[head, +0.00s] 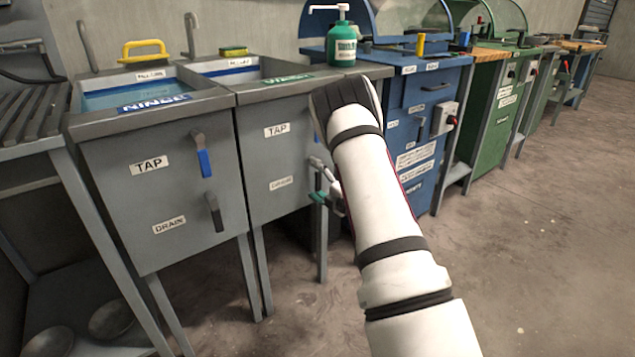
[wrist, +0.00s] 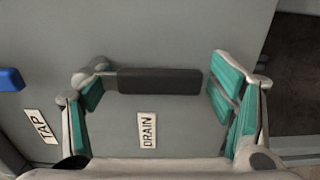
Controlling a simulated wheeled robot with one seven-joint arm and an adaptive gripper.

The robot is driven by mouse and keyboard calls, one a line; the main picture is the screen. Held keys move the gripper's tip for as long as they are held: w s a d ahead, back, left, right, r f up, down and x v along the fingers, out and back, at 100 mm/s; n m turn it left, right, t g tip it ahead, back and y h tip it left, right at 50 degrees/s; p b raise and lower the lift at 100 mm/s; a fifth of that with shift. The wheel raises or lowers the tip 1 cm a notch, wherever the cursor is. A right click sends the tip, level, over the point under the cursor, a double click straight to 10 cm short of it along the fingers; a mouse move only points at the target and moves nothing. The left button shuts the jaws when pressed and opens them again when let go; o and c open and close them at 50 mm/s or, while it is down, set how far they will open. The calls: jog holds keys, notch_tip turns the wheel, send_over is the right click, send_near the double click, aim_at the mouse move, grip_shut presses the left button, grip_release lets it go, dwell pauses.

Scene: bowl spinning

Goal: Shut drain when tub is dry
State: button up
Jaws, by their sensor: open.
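My gripper (head: 326,188) is open in front of the right tub's (head: 262,84) grey front panel. In the wrist view its teal-padded fingers (wrist: 160,88) stand on either end of a dark drain lever (wrist: 160,80). The lever lies lengthwise between them and is not gripped; whether a finger touches it I cannot tell. A DRAIN label (wrist: 147,130) is beside it. A blue tap lever (wrist: 10,79) and a TAP label (wrist: 41,126) show at the left edge. In the head view my arm hides this tub's levers. Its basin floor is out of sight, so dryness cannot be told.
The left tub (head: 140,95) holds blue water and has a blue tap lever (head: 204,163) and dark drain lever (head: 214,212). A green pump bottle (head: 341,45) stands behind my arm. A blue cabinet (head: 425,105) is close on the right. Floor at right is clear.

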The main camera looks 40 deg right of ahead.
jog(key=s, duration=1.2)
jog(key=shift+d, duration=0.2)
dwell(1.0)
